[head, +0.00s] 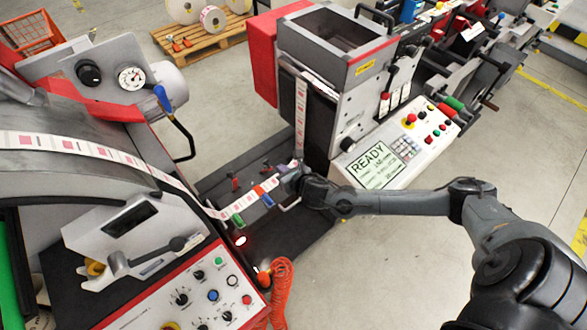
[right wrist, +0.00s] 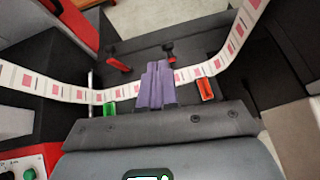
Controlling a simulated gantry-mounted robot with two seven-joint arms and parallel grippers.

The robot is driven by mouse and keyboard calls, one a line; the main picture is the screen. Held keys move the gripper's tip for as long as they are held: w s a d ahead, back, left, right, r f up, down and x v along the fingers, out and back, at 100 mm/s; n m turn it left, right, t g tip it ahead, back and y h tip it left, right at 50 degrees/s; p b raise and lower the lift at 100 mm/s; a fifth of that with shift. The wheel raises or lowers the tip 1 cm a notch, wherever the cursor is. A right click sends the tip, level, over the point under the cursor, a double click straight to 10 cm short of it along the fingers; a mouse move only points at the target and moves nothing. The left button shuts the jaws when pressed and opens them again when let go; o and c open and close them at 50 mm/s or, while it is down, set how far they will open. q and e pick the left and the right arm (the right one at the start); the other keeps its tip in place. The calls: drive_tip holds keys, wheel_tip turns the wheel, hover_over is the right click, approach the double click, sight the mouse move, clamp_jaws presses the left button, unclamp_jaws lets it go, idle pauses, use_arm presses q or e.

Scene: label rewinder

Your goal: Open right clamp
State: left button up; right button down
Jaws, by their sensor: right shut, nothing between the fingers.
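A splice table (head: 225,180) sits between two machines, with a printed label web (head: 215,211) running across it. In the right wrist view, one red lever (right wrist: 118,63) stands behind the web at left; another dark lever with a red part (right wrist: 169,50) stands to its right. I cannot tell for certain which part is the right clamp. A green piece (right wrist: 110,107) and an orange-red piece (right wrist: 205,89) lie in front of the web. My right gripper (head: 281,182) is shut and empty over the table's right part; its purple-grey fingers (right wrist: 155,85) hide some web. My left gripper is not in view.
A machine with a READY screen (head: 372,165) stands right of the table. A control panel with knobs (head: 205,295) and a coiled orange hose (head: 281,290) are at the lower left. A pallet with label rolls (head: 205,35) is far back.

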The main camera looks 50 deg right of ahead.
wheel_tip(320, 180, down, 4)
drive_tip(key=s, duration=0.2)
drive_tip(key=b, duration=0.1)
approach(268, 164)
wheel_tip(268, 164, down, 2)
drive_tip(key=w, duration=0.4)
drive_tip(key=shift+w+d+f+g, duration=0.15)
drive_tip(key=shift+d+f+g, duration=0.1)
drive_tip(key=shift+f+g, duration=0.1)
drive_tip(key=shift+w+d, duration=0.1)
drive_tip(key=shift+w, duration=0.5)
